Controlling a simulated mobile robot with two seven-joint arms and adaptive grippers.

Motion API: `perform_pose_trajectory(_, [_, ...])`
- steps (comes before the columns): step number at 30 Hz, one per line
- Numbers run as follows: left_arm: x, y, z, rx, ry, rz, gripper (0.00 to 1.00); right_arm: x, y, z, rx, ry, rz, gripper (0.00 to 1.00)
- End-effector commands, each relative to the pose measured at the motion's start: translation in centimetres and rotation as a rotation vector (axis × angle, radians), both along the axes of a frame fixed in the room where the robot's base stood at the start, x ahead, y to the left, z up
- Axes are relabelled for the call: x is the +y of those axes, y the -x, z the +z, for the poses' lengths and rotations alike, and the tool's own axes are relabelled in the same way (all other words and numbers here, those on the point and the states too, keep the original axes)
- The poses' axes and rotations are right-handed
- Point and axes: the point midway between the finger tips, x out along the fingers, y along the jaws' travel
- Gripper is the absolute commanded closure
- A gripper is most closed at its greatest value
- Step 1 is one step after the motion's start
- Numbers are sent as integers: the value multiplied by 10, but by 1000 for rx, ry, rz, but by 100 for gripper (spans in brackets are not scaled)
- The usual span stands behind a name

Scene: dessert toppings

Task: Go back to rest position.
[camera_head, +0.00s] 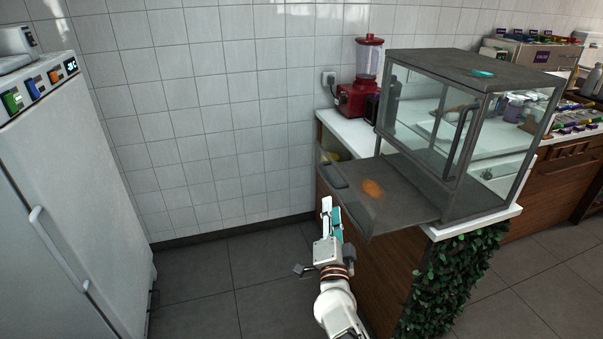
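My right gripper (330,212) is in the lower middle of the head view, at the end of my white arm. Its white and teal fingers point up and away from me, close together. Whether they are fully shut is too small to tell, and I see nothing held in them. In the picture it is just left of the lowered dark panel of the glass case. My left gripper is not in view.
A glass display case (465,130) stands on the white counter. Its lowered panel (405,205) juts toward my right gripper and bears an orange-brown patch. A red blender (358,98) stands behind. A white fridge (75,200) is at left; floor (220,290) between is clear.

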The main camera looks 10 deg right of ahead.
Motion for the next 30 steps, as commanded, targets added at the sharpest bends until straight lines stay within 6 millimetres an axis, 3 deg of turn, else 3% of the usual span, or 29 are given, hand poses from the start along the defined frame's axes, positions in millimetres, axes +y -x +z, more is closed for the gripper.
perform_pose_trajectory(4, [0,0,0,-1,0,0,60,3,12,-13,29,71,32,74])
perform_pose_trajectory(8, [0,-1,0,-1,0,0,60,17,48,-53,126,275,133,74])
perform_pose_trajectory(15, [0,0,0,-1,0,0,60,44,166,-164,416,757,405,74])
perform_pose_trajectory(21, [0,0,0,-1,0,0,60,39,259,-227,623,1042,570,74])
perform_pose_trajectory(25, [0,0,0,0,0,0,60,32,295,-246,700,1148,625,74])
perform_pose_trajectory(30, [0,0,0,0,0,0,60,28,309,-253,732,1191,646,74])
